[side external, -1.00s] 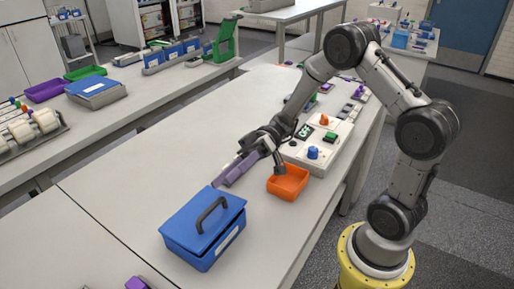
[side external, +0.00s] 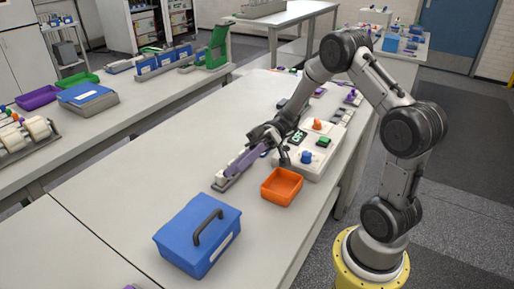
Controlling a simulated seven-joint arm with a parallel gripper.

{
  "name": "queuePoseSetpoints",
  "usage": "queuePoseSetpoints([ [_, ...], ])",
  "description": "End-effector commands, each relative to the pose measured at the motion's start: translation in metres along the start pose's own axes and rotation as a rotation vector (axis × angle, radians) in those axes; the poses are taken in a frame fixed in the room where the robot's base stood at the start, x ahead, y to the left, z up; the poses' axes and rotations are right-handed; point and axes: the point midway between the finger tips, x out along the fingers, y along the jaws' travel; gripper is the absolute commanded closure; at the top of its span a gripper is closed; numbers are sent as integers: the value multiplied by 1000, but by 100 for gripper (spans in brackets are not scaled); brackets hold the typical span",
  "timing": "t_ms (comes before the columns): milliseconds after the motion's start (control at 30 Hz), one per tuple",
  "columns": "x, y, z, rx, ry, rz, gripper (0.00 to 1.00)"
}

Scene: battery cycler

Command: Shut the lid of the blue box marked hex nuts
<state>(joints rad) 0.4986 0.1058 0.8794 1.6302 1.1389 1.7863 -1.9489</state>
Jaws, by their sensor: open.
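A blue box (side external: 197,240) with a dark carrying handle (side external: 208,226) stands at the front of the near bench. Its lid (side external: 190,222) lies flat on top and looks shut. A white label (side external: 221,248) is on its right-hand side, too small to read. My gripper (side external: 272,154) is open, farther back along the bench and well clear of the box. It is close to a purple bar (side external: 245,161) over a grey holder; I cannot tell whether they touch.
An orange tray (side external: 282,187) lies just in front of my gripper. A white panel with coloured knobs (side external: 318,160) is behind and to the right. Another blue box (side external: 86,94) sits on the left bench. Bare bench lies left of the blue box.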

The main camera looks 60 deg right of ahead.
Motion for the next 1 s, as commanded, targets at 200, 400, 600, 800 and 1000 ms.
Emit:
queuePoseSetpoints([
  [200,-14,1,0,0,2,1,55],
  [400,-27,1,0,0,1,1,55],
  [600,-40,2,0,0,1,1,55],
  [800,-52,2,0,-1,1,0,55],
  [1000,-65,2,0,-1,1,1,55],
])
